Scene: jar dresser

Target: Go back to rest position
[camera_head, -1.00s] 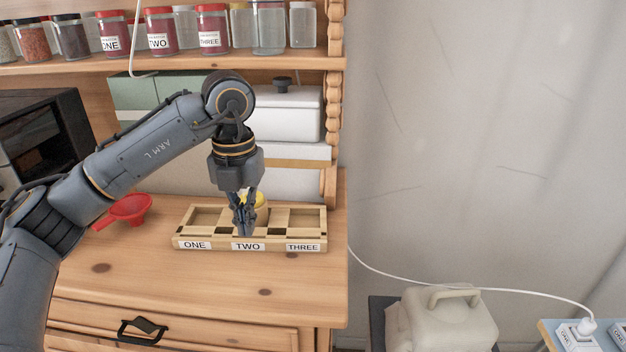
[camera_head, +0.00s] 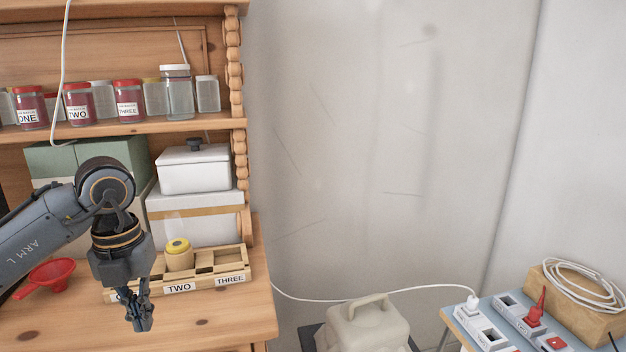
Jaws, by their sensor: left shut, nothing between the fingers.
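My left gripper (camera_head: 140,318) is shut and empty. It hangs fingers down in front of the left end of the wooden tray (camera_head: 206,283) and hides part of the ONE label. The tray stands on the dresser top, with the labels TWO and THREE readable. A small yellow-lidded jar (camera_head: 179,255) stands upright in the tray, behind the TWO label and apart from the gripper. My right gripper is not in view.
A red funnel (camera_head: 45,278) lies left of the gripper. Jars labelled ONE, TWO (camera_head: 79,105) and THREE stand on the shelf above. A white lidded box (camera_head: 194,168) is behind the tray. Right of the dresser are a beige canister (camera_head: 367,327) and a table with sockets (camera_head: 483,328).

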